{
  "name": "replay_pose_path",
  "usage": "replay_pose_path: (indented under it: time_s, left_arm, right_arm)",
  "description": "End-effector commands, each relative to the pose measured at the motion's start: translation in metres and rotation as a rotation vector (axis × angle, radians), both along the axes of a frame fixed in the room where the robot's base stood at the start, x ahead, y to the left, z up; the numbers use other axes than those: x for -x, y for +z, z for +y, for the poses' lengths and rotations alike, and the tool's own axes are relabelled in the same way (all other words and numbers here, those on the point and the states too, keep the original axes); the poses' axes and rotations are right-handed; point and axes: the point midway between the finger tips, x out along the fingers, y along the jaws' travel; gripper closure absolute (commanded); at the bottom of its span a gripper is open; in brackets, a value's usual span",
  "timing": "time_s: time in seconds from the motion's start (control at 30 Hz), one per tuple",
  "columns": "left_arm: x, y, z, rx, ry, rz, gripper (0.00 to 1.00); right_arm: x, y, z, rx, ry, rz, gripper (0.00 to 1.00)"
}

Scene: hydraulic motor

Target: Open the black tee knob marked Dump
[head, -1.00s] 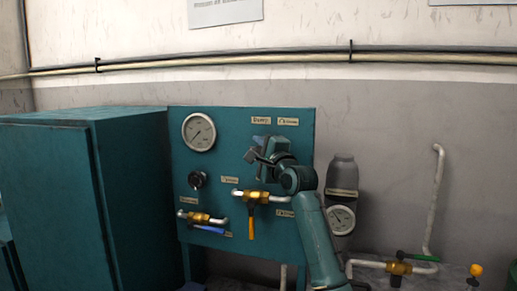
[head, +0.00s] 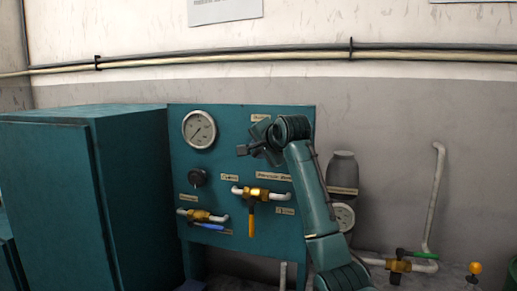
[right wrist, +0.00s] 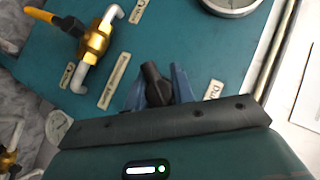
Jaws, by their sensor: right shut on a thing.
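The black tee knob (right wrist: 155,84) shows in the right wrist view, on the teal panel beside a partly covered label (right wrist: 213,90) that reads "Du...". My right gripper (right wrist: 158,92) is shut on this knob, with one blue finger on each side of it. In the head view, my right gripper (head: 262,138) is at the upper right of the panel (head: 235,150), just below a small label (head: 260,117). My gripper and wrist hide the knob there. My left gripper is in neither view.
A round gauge (head: 199,129) and another black knob (head: 197,178) are left of my gripper. Below it are a yellow-handled valve (head: 251,215) and a blue-handled valve (head: 208,227). A teal cabinet (head: 50,200) stands left. A grey cylinder (head: 342,168) stands right, close to my arm.

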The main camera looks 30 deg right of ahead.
Motion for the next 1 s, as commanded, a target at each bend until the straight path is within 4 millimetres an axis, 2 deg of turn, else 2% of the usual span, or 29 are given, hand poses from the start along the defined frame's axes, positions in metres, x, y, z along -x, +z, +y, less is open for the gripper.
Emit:
replay_pose_path:
  time_s: [0.6,1.0]
  left_arm:
    - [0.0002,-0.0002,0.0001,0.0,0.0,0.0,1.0]
    - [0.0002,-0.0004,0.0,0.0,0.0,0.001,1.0]
  right_arm:
    - [0.0031,-0.0036,-0.0029,0.349,0.0,0.41,0.98]
    - [0.0046,-0.005,-0.0041,0.457,-0.001,0.534,0.98]
